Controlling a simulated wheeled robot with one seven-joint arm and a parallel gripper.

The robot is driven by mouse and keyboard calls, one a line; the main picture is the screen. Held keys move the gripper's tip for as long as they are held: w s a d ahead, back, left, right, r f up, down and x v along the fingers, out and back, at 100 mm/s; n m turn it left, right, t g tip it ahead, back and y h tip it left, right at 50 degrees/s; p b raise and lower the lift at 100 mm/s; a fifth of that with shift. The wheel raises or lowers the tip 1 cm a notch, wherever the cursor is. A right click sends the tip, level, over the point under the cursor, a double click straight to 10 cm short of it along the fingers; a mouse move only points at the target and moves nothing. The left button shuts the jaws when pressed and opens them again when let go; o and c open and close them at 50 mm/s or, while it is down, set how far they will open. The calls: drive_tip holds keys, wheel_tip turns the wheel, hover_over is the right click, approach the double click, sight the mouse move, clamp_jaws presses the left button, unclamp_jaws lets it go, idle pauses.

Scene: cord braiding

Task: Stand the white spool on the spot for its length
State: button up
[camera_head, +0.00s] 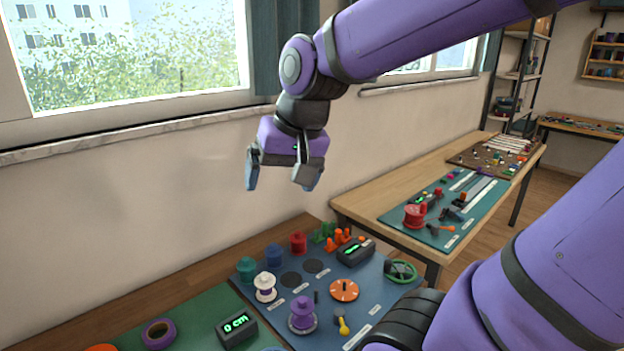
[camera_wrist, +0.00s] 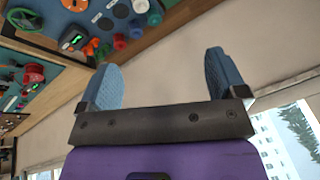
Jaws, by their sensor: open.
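The white spool (camera_head: 265,287) stands upright on the blue mat (camera_head: 268,318), in front of a teal spool (camera_head: 245,268) and a blue spool (camera_head: 273,255). In the wrist view the white spool (camera_wrist: 141,5) shows at the top edge. Two dark round spots lie to its right, a nearer one (camera_head: 291,280) and a farther one (camera_head: 313,266), both bare, with small labels too small to read. My gripper (camera_head: 281,181) is open and empty, high above the table, well apart from the spool. Its blue fingers show spread in the wrist view (camera_wrist: 161,78).
A red spool (camera_head: 298,243), orange and green pieces and a dark display box (camera_head: 355,251) are at the back. Another display (camera_head: 237,328) reads 0 cm. The wall and window are behind my gripper.

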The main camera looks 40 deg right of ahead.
drive_tip(key=s+r+n+t+h, duration=0.1)
drive_tip(key=s+r+n, duration=0.1)
drive_tip(key=s+n, duration=0.2)
drive_tip(key=s, duration=0.3)
drive_tip(key=shift+s+a, duration=0.15)
drive_tip(key=shift+s, duration=0.15)
idle(0.8)
